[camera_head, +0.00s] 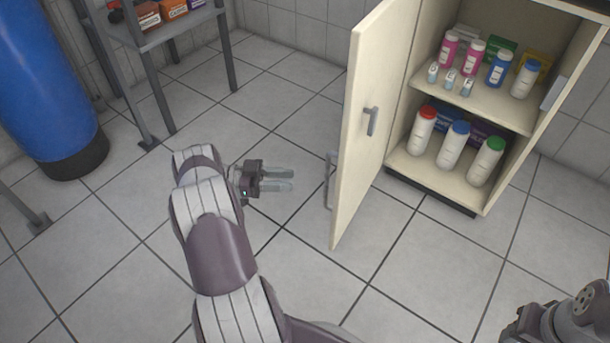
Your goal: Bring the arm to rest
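My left arm comes up from the bottom of the head view, and its gripper (279,180) points right, towards the open cabinet door (370,115). The two grey fingers of the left gripper are apart, with a gap and nothing between them. The gripper is clear of the door, with floor showing between them. Part of my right arm (565,318) shows at the bottom right corner. Its fingertips cannot be made out there.
The cream cabinet (525,118) stands open at the right, with bottles and boxes on two levels. Its door juts out towards me. A grey metal rack (160,95) and a blue tank (45,85) stand at the left. Tiled floor (350,290) is free in the middle.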

